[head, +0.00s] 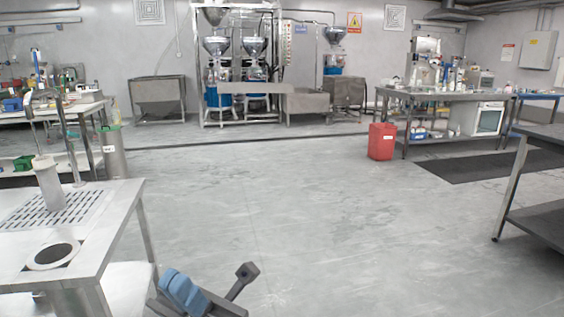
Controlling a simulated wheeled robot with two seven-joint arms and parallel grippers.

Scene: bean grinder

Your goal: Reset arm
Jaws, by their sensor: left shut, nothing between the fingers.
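My left gripper (183,290) shows at the bottom edge, just right of the near left table. Its blue finger pads are together, with nothing between them. It hangs over open floor and touches nothing that I can see. Most of the left arm is outside the picture. My right gripper is not in view.
A steel table (110,205) with a slotted grate and round opening stands at the near left. A red canister (382,141) stands by the right workbench (425,94). A dark shelf (542,212) is at the right. Grinding machines (240,60) stand far back. The middle floor is clear.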

